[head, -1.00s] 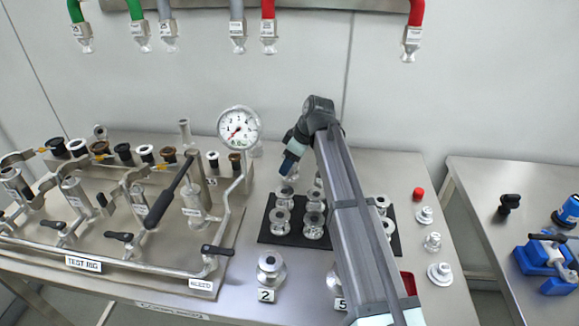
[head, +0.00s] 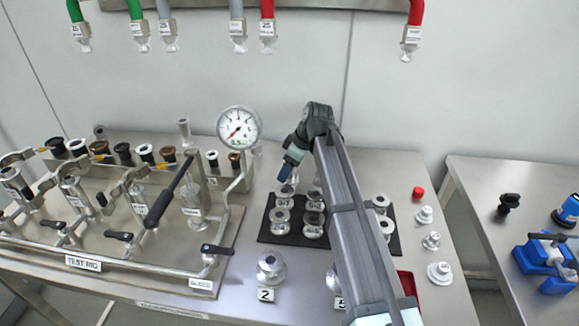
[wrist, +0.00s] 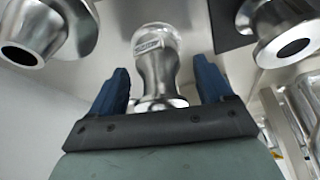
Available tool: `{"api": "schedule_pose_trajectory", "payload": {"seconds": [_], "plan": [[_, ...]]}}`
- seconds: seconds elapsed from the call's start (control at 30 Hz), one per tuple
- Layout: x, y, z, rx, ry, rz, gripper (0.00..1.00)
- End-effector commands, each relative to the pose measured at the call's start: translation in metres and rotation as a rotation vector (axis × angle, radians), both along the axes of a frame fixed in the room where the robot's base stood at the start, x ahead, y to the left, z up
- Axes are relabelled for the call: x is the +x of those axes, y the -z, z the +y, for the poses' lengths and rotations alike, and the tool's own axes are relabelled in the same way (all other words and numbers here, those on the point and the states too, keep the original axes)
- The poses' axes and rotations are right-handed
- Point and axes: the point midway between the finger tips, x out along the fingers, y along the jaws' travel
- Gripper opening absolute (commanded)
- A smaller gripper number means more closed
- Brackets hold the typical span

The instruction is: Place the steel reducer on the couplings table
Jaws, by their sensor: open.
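A steel fitting with a flared end, a narrow waist and a small label (wrist: 153,62) stands between the fingers of my gripper (wrist: 163,88) in the wrist view. I take it for the steel reducer, but the label is too blurred to read. The gripper is open, with a blue finger on each side and no clear contact. My arm hides part of the mat. I cannot tell which table is the couplings table.
Other steel fittings (head: 313,222) stand close by on the mat. The test rig (head: 130,262) and its gauge (head: 238,128) are to the left. Several small fittings (head: 431,240) and a red cap (head: 418,193) stand to the right. A second table (head: 520,180) holds a blue vise (head: 547,262).

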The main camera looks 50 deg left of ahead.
Motion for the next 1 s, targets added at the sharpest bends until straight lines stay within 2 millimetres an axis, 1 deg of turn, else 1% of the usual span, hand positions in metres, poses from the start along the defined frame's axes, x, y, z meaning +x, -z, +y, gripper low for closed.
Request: {"api": "schedule_pose_trajectory", "payload": {"seconds": [0.13, 0.23, 0.37, 0.6, 0.7, 0.8, 1.0], "plan": [[0.000, -0.004, 0.000, 0.000, 0.000, 0.000, 0.80], [0.002, -0.014, -0.003, 0.002, 0.001, -0.001, 0.80], [0.007, -0.033, -0.011, 0.002, 0.001, -0.001, 0.80], [0.015, -0.075, -0.025, 0.002, 0.001, -0.001, 0.80], [0.018, -0.089, -0.030, 0.002, 0.001, -0.001, 0.80], [0.021, -0.100, -0.035, 0.000, 0.000, -0.001, 0.80], [0.023, -0.112, -0.039, 0.001, 0.000, 0.000, 0.80]]}}
